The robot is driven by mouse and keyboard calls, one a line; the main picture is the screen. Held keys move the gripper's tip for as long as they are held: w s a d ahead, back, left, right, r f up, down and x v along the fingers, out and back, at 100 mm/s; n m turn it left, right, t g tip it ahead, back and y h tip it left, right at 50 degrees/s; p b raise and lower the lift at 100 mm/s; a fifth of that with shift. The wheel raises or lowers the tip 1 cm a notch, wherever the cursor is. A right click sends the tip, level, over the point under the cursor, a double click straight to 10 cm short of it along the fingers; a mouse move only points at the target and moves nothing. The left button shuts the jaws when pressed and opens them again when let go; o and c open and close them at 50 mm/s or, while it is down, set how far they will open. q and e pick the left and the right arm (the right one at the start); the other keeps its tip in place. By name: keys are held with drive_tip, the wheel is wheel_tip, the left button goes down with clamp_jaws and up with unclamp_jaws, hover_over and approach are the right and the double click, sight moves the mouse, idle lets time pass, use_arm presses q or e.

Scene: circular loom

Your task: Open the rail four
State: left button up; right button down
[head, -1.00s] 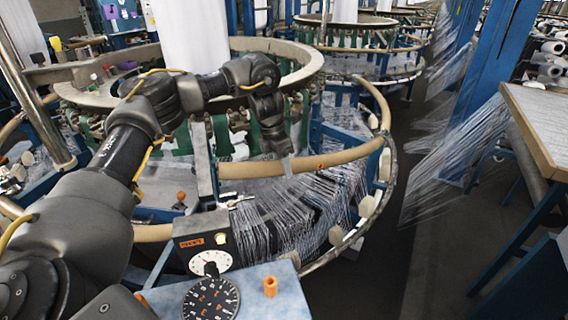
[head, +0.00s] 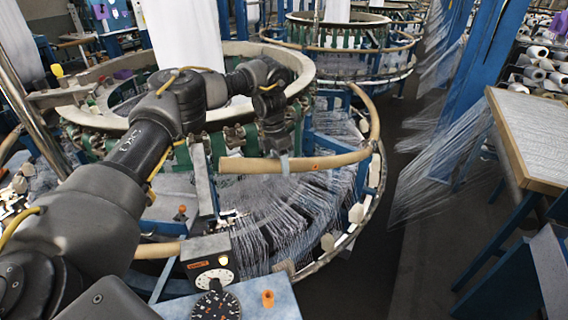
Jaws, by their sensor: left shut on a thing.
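A tan wooden-looking rail (head: 335,160) runs along the front of the nearest circular loom (head: 300,80), with an orange mark on it. Its left end is free, with a gap between it and the lower tan rail piece (head: 157,251) at the left. On the right it meets a curved tan rail section (head: 371,108). My left gripper (head: 285,166) reaches down over the loom and is shut on the rail, right of its free end. No number can be read on the rail. My right gripper is out of view.
White threads (head: 285,215) fan out below the rail. A control box with a dial (head: 214,278) and a blue panel with an orange knob (head: 267,298) stand in front. A table (head: 535,130) is at the right; the aisle floor (head: 400,255) between is clear.

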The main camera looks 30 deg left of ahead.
use_arm(q)
drive_tip(key=o, duration=1.4)
wheel_tip(320, 180, up, 11)
drive_tip(key=a, duration=0.2)
drive_tip(key=shift+w+f, duration=0.15)
